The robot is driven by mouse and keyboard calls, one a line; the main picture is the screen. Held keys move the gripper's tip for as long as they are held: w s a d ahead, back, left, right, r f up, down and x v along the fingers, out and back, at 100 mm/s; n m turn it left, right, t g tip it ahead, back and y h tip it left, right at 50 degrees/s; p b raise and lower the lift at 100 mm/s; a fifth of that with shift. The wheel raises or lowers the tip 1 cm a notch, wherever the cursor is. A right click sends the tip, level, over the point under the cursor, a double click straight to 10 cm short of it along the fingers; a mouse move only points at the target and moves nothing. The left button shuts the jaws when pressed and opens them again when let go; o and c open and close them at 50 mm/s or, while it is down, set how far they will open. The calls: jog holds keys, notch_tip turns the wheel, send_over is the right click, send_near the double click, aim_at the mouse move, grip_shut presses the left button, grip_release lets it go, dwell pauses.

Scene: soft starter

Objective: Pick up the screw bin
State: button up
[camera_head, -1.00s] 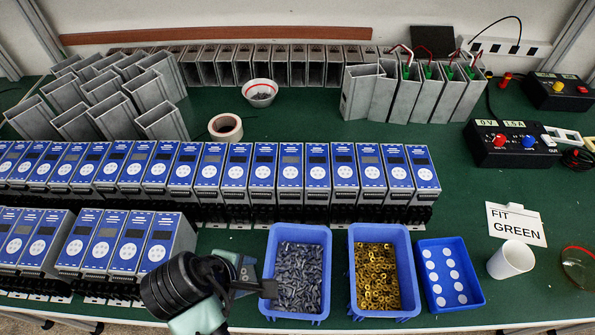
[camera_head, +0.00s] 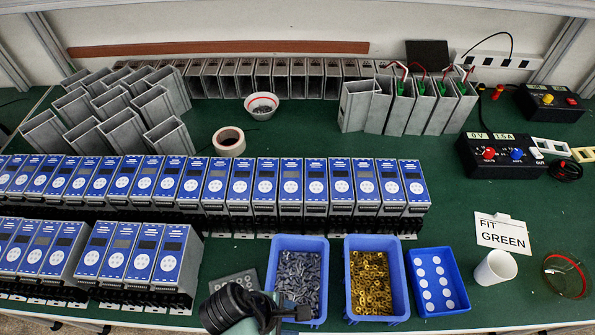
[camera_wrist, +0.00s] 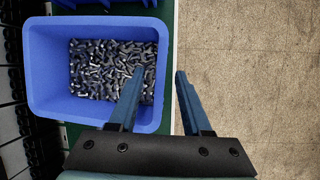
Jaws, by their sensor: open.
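The screw bin (camera_head: 300,243) is a blue open bin of grey screws, standing at the front edge of the green table. It also shows in the wrist view (camera_wrist: 43,75), at upper left. My gripper (camera_wrist: 159,73) is open and empty. In the wrist view one finger reaches over the screws and the other lies outside the bin, so one bin wall shows between them. I cannot tell whether either finger touches it. In the head view my arm hides the bin's front left corner.
A blue bin of brass parts (camera_head: 402,275) stands just right of the screw bin. A shallow blue tray with white discs (camera_head: 458,288) and a white cup (camera_head: 495,268) are farther right. Blue-fronted units (camera_head: 170,262) stand close on the left. Bare floor (camera_wrist: 250,70) lies beyond the table edge.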

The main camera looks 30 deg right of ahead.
jog(key=shift+p+x, duration=0.3)
jog(key=shift+x, duration=2.25)
jog(key=shift+w+a+f, duration=0.1)
grip_shut()
